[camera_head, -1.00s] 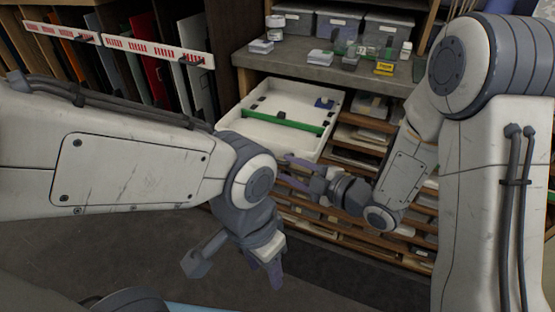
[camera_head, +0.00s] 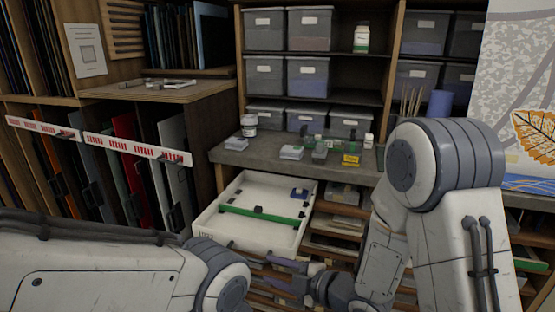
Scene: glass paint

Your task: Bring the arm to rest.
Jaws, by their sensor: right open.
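My right arm (camera_head: 395,245) comes in from the right and bends down toward the middle. Its gripper (camera_head: 284,272) is open, with nothing seen between the fingers. It is close to the front right corner of an open white drawer (camera_head: 215,234) in the picture; I cannot tell whether they touch. My left arm (camera_head: 110,272) lies across the lower left, and its gripper is below the picture edge.
Grey bins (camera_head: 307,78) fill the shelves behind. Panel racks with a red-marked strip (camera_head: 100,140) stand at left.

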